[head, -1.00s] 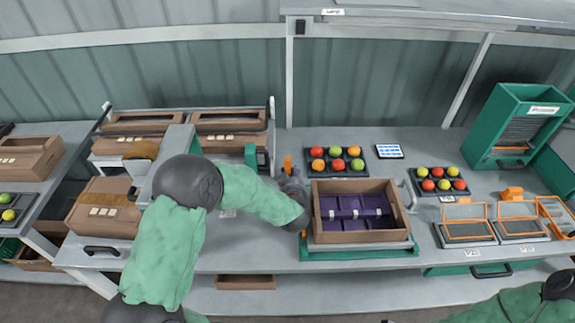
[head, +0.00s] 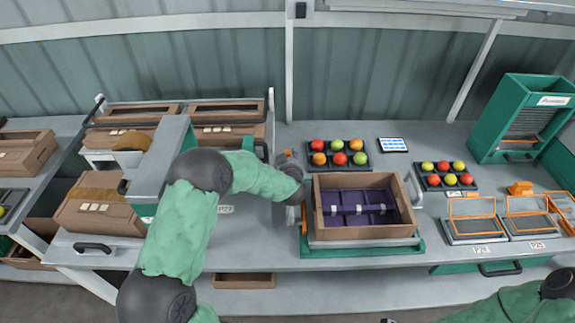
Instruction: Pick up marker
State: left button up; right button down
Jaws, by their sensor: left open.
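I cannot make out a marker for certain. A small orange item (head: 288,153) shows on the bench just left of the black tomato tray, partly covered by my left gripper; I cannot tell whether it is the marker.
A brown crate (head: 318,232) with purple inserts stands on a green-based stand (head: 420,246) right of my left wrist. A black tray (head: 313,165) of tomatoes lies behind it; another tomato tray (head: 421,184) and orange-framed boxes (head: 476,239) are farther right. A grey-framed station (head: 170,150) stands left.

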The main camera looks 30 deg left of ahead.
pick_arm(q)
jog(key=shift+x, duration=0.85)
jog(key=c, duration=0.9)
jog(key=shift+r, duration=0.1)
